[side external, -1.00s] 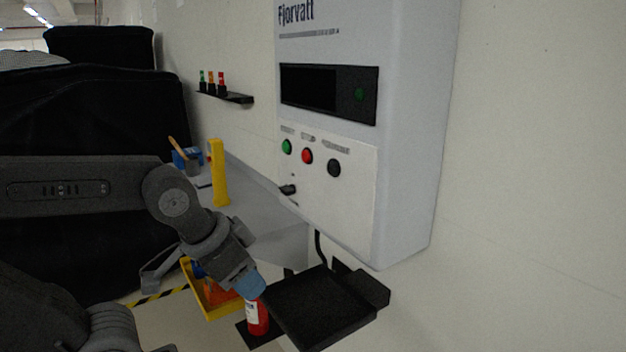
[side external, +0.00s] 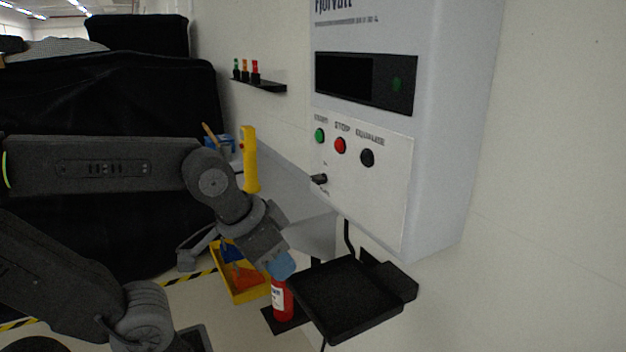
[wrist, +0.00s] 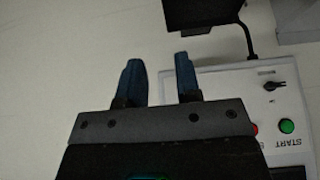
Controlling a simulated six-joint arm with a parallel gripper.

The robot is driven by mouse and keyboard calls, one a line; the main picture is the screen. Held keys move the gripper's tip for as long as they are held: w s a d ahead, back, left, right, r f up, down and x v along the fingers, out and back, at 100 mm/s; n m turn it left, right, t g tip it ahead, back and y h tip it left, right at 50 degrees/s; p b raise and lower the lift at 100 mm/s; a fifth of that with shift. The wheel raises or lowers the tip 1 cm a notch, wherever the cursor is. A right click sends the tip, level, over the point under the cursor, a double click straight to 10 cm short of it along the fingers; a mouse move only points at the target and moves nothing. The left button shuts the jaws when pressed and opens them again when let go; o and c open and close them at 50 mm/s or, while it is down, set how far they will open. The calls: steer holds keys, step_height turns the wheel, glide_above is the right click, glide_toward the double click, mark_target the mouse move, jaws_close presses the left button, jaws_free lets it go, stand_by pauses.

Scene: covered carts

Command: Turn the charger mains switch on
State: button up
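The charger (side external: 460,150) is a white wall box with a control panel. Its mains switch (side external: 319,179) is a small black lever at the panel's lower left, with small labels above and below too blurred to read. The switch also shows in the wrist view (wrist: 272,86), right of my fingers. My gripper (side external: 282,266) is below and left of the switch, close to the black tray's left corner, apart from the panel. In the wrist view my two blue fingers (wrist: 160,78) are spread with nothing between them.
A green start button (side external: 320,135), a red stop button (side external: 340,145) and a black button (side external: 367,157) sit above the switch. A black tray (side external: 345,300) juts out below the charger. A red extinguisher (side external: 281,300) and yellow bin (side external: 238,290) stand below.

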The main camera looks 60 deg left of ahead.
steer(key=shift+t+h, duration=0.3)
steer(key=shift+t, duration=0.2)
steer(key=w+a+r, duration=0.2)
steer(key=a, duration=0.1)
steer(key=w+a+r, duration=0.5)
steer(key=w, duration=0.1)
steer(key=shift+w+a+r, duration=0.15)
steer(key=shift+w+a, duration=0.1)
steer(key=shift+a, duration=0.15)
jaws_close()
steer(key=w+a+r+t, duration=0.25)
steer(key=a+r, duration=0.35)
steer(key=a, duration=0.7)
glide_above(323, 180)
steer(key=s, duration=0.3)
step_height(323, 180, down, 6)
steer(key=f, duration=0.4)
steer(key=shift+w+f, duration=0.25)
steer(key=shift+f, duration=0.1)
